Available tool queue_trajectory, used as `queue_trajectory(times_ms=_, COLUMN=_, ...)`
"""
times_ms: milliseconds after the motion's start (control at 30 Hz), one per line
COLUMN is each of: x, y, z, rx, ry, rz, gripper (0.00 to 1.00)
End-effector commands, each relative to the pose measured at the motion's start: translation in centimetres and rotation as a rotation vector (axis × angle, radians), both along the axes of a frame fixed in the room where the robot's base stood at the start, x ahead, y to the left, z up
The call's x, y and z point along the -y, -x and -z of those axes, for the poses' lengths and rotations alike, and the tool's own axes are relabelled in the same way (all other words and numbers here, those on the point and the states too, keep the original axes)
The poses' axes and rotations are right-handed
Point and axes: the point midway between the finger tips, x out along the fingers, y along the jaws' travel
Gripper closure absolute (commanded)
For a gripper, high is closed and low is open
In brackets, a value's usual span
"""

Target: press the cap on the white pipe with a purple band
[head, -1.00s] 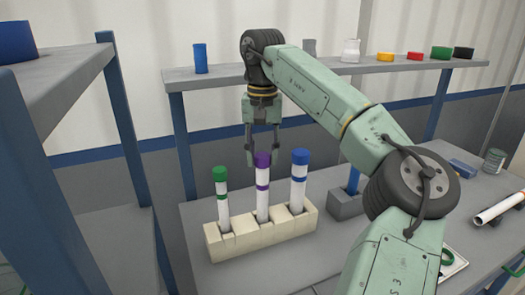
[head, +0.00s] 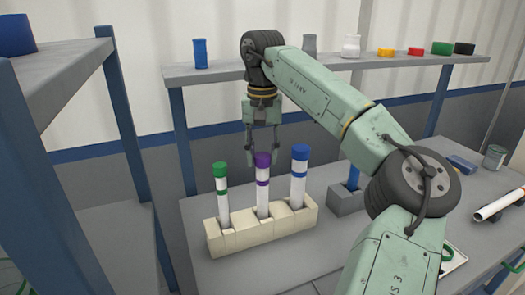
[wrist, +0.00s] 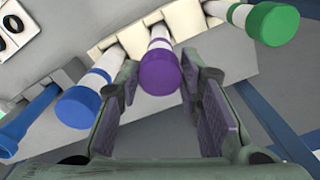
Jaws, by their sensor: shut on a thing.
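The white pipe with a purple band (head: 262,200) stands upright in the middle of a cream block holder (head: 215,240). A purple cap (head: 262,159) sits on its top end. My gripper (head: 263,153) points straight down over this pipe and is shut on the purple cap. In the wrist view the purple cap (wrist: 159,72) shows between the two finger pads, with the white pipe behind it. Whether the cap is fully seated cannot be told.
A green-capped pipe (head: 221,190) stands to the left and a blue-capped pipe (head: 299,175) to the right, both close to my fingers. A grey block (head: 343,205) with a blue pipe stands further right. A shelf (head: 225,73) with several caps runs behind.

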Motion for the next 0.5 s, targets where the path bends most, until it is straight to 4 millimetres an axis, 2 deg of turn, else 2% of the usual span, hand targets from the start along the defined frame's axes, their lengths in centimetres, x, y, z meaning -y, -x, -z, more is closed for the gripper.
queue_trajectory(times_ms=67, x=0.01, y=0.01, z=0.21, rx=0.0, ry=0.0, rz=0.0, gripper=0.81)
queue_trajectory(times_ms=100, x=0.0, y=0.01, z=0.16, rx=0.0, ry=0.0, rz=0.0, gripper=0.65)
queue_trajectory(times_ms=400, x=0.0, y=0.0, z=0.15, rx=0.0, ry=0.0, rz=0.0, gripper=0.45)
queue_trajectory(times_ms=500, x=0.0, y=0.0, z=0.15, rx=0.0, ry=0.0, rz=0.0, gripper=0.44)
